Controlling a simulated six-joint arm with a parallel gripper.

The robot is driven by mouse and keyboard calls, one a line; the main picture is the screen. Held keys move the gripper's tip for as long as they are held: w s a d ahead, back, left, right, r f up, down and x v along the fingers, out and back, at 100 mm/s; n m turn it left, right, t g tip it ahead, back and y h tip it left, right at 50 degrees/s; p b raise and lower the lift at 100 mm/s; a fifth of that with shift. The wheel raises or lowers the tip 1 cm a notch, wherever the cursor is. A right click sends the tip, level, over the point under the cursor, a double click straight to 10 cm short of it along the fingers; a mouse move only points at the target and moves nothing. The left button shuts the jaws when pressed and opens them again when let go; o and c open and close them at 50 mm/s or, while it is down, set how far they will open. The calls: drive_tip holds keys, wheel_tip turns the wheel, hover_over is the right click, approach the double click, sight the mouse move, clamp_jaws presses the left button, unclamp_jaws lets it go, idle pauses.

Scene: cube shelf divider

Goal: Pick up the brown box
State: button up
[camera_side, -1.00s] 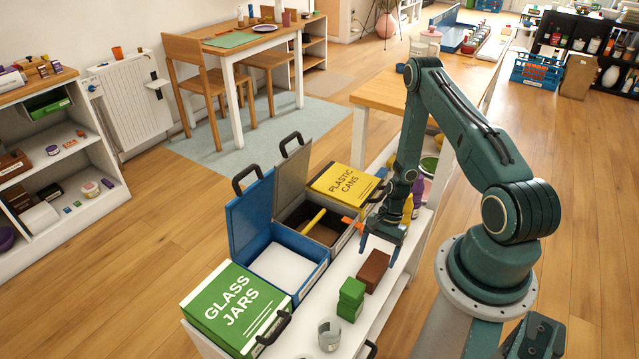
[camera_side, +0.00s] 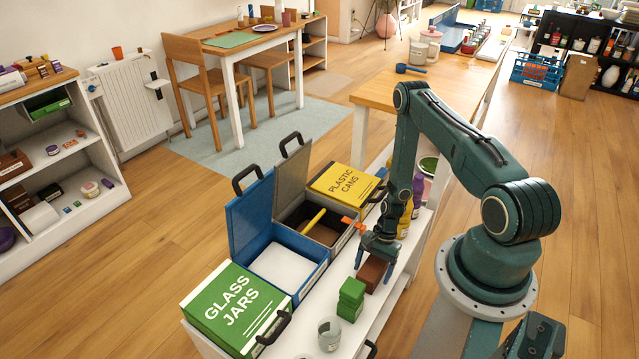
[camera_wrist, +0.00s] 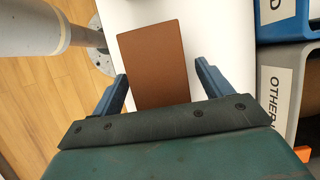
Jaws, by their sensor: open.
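The brown box (camera_side: 372,273) lies on the white bench top, just behind two stacked green boxes (camera_side: 350,299). In the wrist view the brown box (camera_wrist: 155,62) shows as a plain brown rectangle between my two fingers. My gripper (camera_side: 373,271) is open, pointing down over the brown box, with one finger on each side of it. In the wrist view my gripper (camera_wrist: 162,82) has a gap between each finger and the box. The near end of the box is hidden behind the gripper body in that view.
The open blue bin (camera_side: 290,262) and grey bin (camera_side: 318,222) stand left of the box. The green glass jars bin (camera_side: 236,308) is at the front. A grey cup (camera_side: 329,334) stands near the front. Yellow and purple bottles (camera_side: 405,218) stand behind my gripper.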

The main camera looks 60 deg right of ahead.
sight(373, 267)
drive_tip(key=shift+a+f, duration=0.2)
drive_tip(key=shift+f, duration=0.15)
drive_tip(key=shift+f, duration=0.25)
idle(0.9)
drive_tip(key=shift+c, duration=0.2)
drive_tip(key=c, duration=1.4)
drive_tip(key=shift+r, duration=0.2)
wheel_tip(373, 267, up, 20)
idle(0.6)
